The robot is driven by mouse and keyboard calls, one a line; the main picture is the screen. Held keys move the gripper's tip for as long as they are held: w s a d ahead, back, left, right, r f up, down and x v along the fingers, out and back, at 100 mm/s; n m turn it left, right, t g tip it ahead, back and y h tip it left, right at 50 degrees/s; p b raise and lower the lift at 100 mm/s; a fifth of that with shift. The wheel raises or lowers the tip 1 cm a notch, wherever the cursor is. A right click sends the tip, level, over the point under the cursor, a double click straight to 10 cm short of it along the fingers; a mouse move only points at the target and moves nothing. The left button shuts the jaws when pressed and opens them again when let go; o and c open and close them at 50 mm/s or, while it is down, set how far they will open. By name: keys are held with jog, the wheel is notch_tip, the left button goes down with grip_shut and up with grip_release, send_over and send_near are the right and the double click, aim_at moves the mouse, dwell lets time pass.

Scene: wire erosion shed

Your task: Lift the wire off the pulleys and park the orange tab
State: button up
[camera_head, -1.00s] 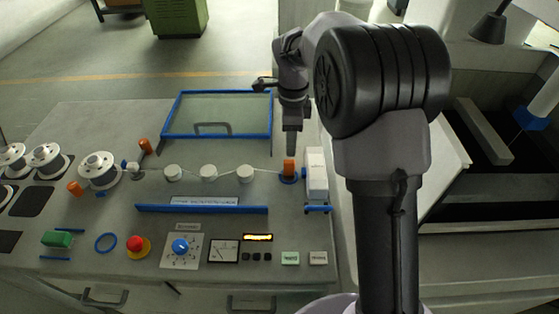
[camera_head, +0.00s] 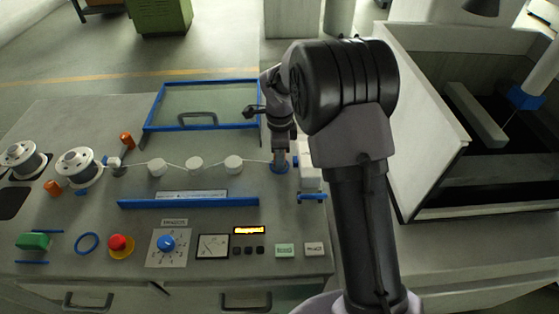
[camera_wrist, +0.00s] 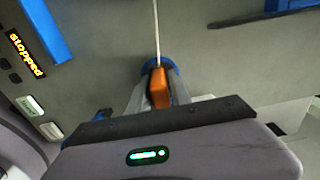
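The orange tab (camera_wrist: 160,90) shows in the wrist view between the fingers of my gripper (camera_wrist: 158,84), above a blue ring. In the head view my gripper (camera_head: 281,165) points down at the blue ring (camera_head: 279,169) and hides the tab. The fingers lie close on both sides of the tab; I cannot tell whether they press on it. The thin wire (camera_wrist: 156,32) runs from the tab, in the head view leftward along the white pulleys (camera_head: 195,163), (camera_head: 156,167), (camera_head: 233,164) to a small guide by the spool (camera_head: 78,167).
A white block (camera_head: 309,176) stands just right of my gripper. A blue-framed glass cover (camera_head: 202,104) lies behind the pulleys and a blue bar (camera_head: 188,203) in front. The display (camera_head: 249,230) reads "Stopped".

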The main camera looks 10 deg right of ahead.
grip_shut()
jog(key=shift+r+p, duration=0.3)
jog(key=shift+r, duration=0.25)
notch_tip(320, 180, up, 3)
jog(key=shift+f+p, duration=0.15)
jog(key=shift+p, duration=0.45)
jog(key=s+a, duration=0.1)
jog(key=s, duration=0.4)
jog(key=s+r, duration=0.1)
jog(key=s, duration=0.4)
jog(key=s+a+p, duration=0.1)
jog(key=s, duration=0.4)
jog(key=shift+s+a+r, duration=0.15)
jog(key=shift+a, duration=0.2)
jog(key=shift+s+r, duration=0.2)
notch_tip(320, 180, up, 8)
jog(key=p, duration=0.6)
jog(key=shift+f, duration=0.2)
